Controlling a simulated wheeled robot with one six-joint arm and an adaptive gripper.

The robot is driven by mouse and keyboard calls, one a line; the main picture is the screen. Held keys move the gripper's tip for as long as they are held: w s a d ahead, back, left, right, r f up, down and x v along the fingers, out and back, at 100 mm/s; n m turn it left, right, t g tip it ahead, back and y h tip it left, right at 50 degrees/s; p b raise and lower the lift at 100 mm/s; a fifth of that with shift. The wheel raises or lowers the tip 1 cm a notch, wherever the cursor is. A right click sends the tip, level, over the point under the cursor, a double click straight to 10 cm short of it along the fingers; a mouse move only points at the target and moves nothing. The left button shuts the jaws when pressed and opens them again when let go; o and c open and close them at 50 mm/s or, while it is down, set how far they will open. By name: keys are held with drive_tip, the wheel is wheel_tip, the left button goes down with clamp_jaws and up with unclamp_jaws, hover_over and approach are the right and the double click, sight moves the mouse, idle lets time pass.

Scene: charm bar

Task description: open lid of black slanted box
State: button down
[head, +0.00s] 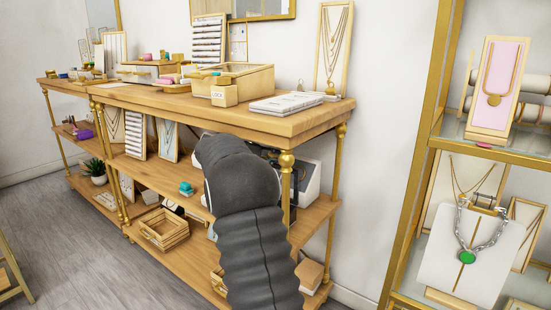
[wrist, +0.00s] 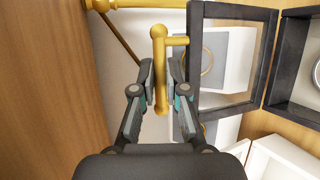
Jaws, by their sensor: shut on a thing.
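In the wrist view, a gold bar handle (wrist: 160,60) stands between the two fingers of my gripper (wrist: 161,82), which is shut on it. A short gold arm joins the handle to the black frame of a clear-paned lid (wrist: 197,70). A pale display with a ring shows through the pane. At the right edge is another black-framed part (wrist: 288,70) with a pale interior, apparently the box body; how far the lid stands open is hard to tell. In the head view, my dark arm hides my gripper and most of the box area on the middle shelf.
The wooden shelf unit (head: 290,124) has gold posts, one (head: 286,165) close to my arm. A white box (head: 309,180) stands on the middle shelf. A wooden crate (head: 163,235) sits lower down. A gold-framed display rack (head: 420,150) is at right. Floor is clear at left.

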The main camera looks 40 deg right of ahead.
drive_tip(key=shift+w+r, duration=0.15)
drive_tip(key=shift+r, duration=0.55)
drive_tip(key=c, duration=1.3)
unclamp_jaws()
drive_tip(key=shift+o, duration=0.2)
drive_tip(key=shift+f, duration=0.15)
drive_tip(key=shift+d+f, duration=0.1)
drive_tip(key=shift+f, duration=0.1)
drive_tip(key=v, duration=1.2)
